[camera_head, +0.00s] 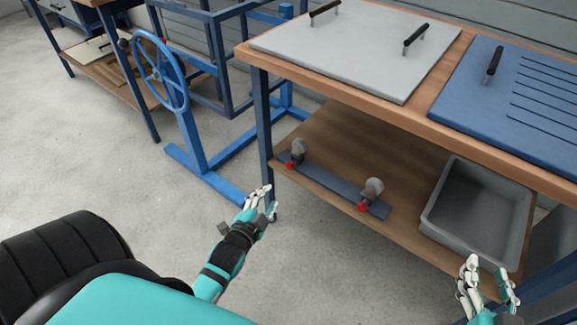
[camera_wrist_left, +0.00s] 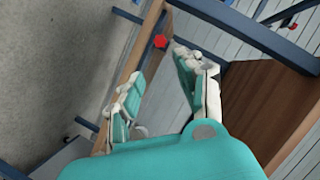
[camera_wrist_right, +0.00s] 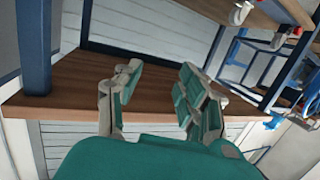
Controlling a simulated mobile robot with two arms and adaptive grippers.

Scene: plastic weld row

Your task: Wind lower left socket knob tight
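Two grey sockets sit on a dark bar (camera_head: 330,187) on the bench's lower shelf. The left socket (camera_head: 298,149) has a red knob (camera_head: 289,164) facing the shelf's front edge; the right socket (camera_head: 373,189) has another red knob (camera_head: 362,207). My left gripper (camera_head: 268,199) is open and empty, in front of and below the left knob, apart from it. In the left wrist view a red knob (camera_wrist_left: 161,41) shows beyond the open fingers (camera_wrist_left: 156,72). My right gripper (camera_head: 490,272) is open and empty near the grey bin; its spread fingers show in its wrist view (camera_wrist_right: 160,78).
A grey bin (camera_head: 437,211) stands on the lower shelf (camera_head: 400,165) at the right. The worktop above carries a grey plate (camera_head: 350,45) and a blue plate (camera_head: 490,100) with black handles. A blue bench leg (camera_head: 263,110) and a blue handwheel stand (camera_head: 190,135) are at the left.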

